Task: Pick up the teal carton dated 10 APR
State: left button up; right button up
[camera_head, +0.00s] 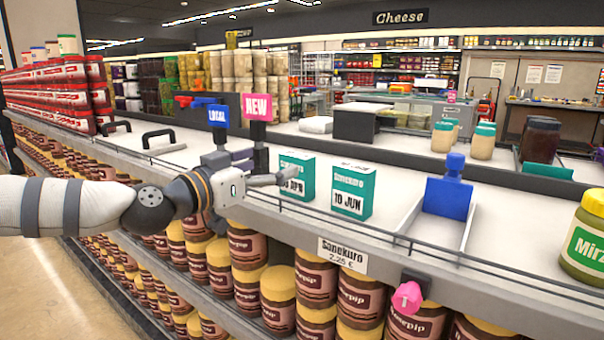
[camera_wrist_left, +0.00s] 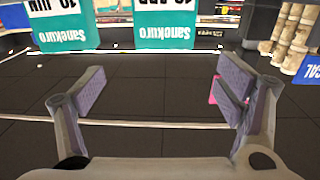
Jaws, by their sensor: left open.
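Two teal Sanekuro cartons stand upright side by side on the shelf. The left one (camera_head: 299,167) shows a date ending in APR, its day number partly covered by a finger of my left gripper (camera_head: 262,167). The right one (camera_head: 352,189) reads 10 JUN. In the left wrist view, upside down, the APR carton (camera_wrist_left: 165,30) is straight ahead at the top, with its date cut by the frame edge but looking like 10 APR. The JUN carton (camera_wrist_left: 62,28) is beside it. My left gripper (camera_wrist_left: 160,82) is open and empty, its fingers short of the APR carton.
A low wire rail (camera_head: 400,240) runs along the shelf front. A blue pusher (camera_head: 448,190) stands right of the cartons. A pink NEW sign (camera_head: 257,107) and blue LOCAL sign (camera_head: 217,115) rise behind my gripper. A green jar (camera_head: 585,240) stands far right.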

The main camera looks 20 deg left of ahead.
aim_at(292, 158)
pick_arm(q)
jog(key=x, duration=0.3)
jog(key=b+x, duration=0.1)
jog(key=x, duration=0.2)
jog(key=f+x, duration=0.1)
jog(key=x, duration=0.2)
jog(key=shift+a+f, duration=0.1)
jog(key=shift+a, duration=0.15)
jog(key=shift+w+d, duration=0.15)
jog(key=shift+w, duration=0.25)
jog(key=shift+r, duration=0.25)
jog(key=c, duration=1.2)
pick_arm(e)
jog(key=shift+s+f+g, duration=0.4)
jog(key=shift+s+f, duration=0.6)
jog(key=shift+s, duration=0.05)
